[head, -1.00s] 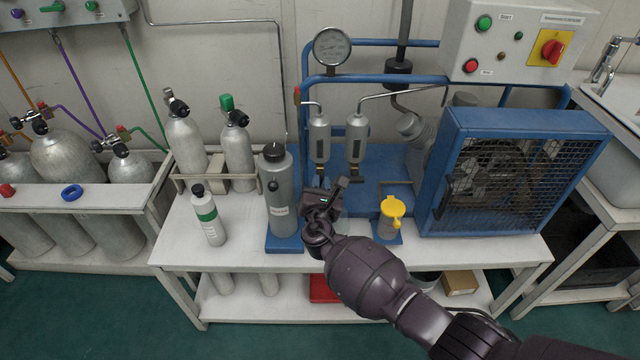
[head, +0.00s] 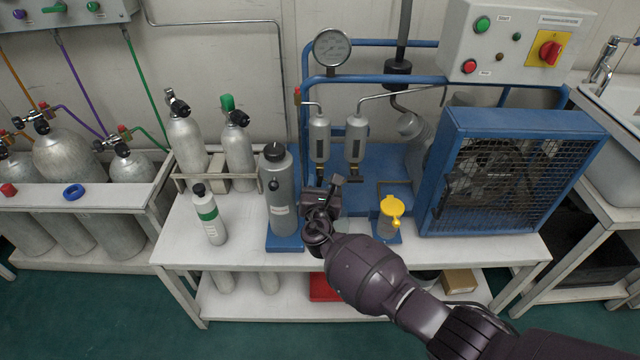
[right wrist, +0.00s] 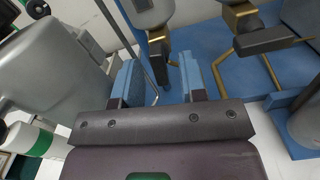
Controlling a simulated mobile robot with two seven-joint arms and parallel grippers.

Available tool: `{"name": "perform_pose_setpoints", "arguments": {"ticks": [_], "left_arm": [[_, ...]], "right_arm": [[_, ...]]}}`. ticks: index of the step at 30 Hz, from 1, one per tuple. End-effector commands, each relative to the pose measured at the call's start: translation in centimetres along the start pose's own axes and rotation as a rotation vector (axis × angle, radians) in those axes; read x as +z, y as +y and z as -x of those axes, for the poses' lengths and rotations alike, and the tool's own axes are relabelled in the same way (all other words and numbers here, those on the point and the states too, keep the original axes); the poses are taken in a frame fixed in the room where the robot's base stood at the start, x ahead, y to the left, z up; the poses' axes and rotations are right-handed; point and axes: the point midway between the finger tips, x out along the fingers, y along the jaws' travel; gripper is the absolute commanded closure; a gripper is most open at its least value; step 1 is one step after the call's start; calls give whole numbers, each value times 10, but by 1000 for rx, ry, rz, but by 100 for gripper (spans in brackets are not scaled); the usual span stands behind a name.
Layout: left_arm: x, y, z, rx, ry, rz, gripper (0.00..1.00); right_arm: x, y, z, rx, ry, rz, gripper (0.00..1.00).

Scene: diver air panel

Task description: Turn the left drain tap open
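The left drain tap (right wrist: 156,52) hangs under the left separator cylinder (head: 320,139), with a brass body and a dark lever. In the right wrist view its lever (right wrist: 162,74) points down between my two blue-padded fingertips, with gaps on both sides. My right gripper (right wrist: 161,80) is open; in the head view it (head: 329,190) is just below the left cylinder and hides part of the tap. The right drain tap (right wrist: 262,40) has its dark lever sideways and a brass tube below it. My left gripper is in neither view.
A grey bottle (head: 281,205) stands close left of my right gripper, on a blue base. A yellow-topped cup (head: 389,217) stands to the right. The blue compressor guard (head: 520,125) fills the right of the white bench (head: 178,245).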

Motion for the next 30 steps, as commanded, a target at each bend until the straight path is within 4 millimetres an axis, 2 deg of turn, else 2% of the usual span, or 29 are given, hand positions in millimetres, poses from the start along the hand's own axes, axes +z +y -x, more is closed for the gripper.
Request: {"name": "perform_pose_setpoints", "arguments": {"ticks": [8,13,19,30], "left_arm": [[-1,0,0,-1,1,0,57],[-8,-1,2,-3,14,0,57],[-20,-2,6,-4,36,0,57],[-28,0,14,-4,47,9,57]], "right_arm": [[0,0,1,0,0,-1,61],[2,0,11,0,-2,-1,61],[6,1,39,2,-5,-1,61],[3,0,94,0,-3,-1,61]]}}
